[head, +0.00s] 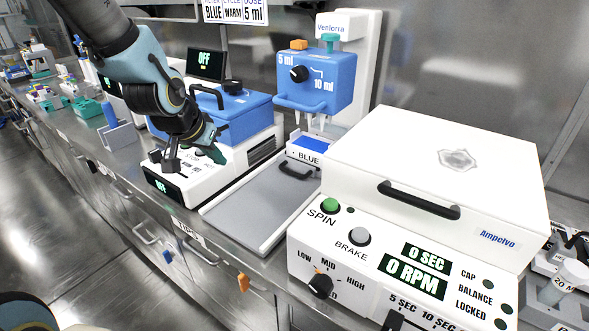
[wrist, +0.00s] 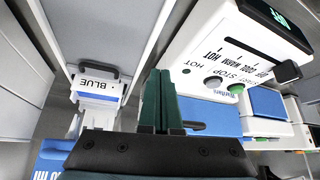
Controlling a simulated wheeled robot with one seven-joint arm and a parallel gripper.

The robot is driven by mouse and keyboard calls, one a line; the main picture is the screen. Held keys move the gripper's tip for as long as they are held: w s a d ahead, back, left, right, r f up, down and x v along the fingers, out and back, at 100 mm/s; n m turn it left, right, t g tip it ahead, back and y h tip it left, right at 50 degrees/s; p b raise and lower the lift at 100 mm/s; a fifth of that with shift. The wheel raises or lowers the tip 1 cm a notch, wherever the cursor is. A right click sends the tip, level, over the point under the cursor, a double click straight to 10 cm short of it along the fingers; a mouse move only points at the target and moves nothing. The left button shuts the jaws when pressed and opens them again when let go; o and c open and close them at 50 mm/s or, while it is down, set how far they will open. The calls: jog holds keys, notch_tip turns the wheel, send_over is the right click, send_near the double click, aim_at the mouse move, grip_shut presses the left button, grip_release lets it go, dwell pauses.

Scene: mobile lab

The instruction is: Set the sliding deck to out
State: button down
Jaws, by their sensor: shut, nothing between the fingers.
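The sliding deck (head: 307,157) has a white front marked BLUE and a dark handle (head: 297,172). It sits at the back end of a grey track (head: 245,208), under the blue dispenser head (head: 316,82). My gripper (head: 216,152) is shut and empty, above the white heater unit to the left of the track. Its dark green fingers (wrist: 161,90) are pressed together in the wrist view and are apart from the handle.
The white heater unit (head: 205,176) with a blue lid stands left of the track. A white centrifuge (head: 430,165) with a black handle stands on the right. The grey track in front of the deck is clear. The bench edge has drawers below.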

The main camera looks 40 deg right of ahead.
jog(key=s+d+m+g+h, duration=0.1)
jog(key=s+d+m+h, duration=0.2)
jog(key=s+d, duration=0.6)
jog(key=x, duration=0.3)
jog(key=w+x, duration=0.1)
jog(key=x, duration=0.3)
jog(key=r+p+x, duration=0.1)
jog(key=x, duration=0.3)
jog(key=shift+w+d+f, duration=0.15)
jog(key=shift+w+d, duration=0.1)
jog(key=shift+d, duration=0.3)
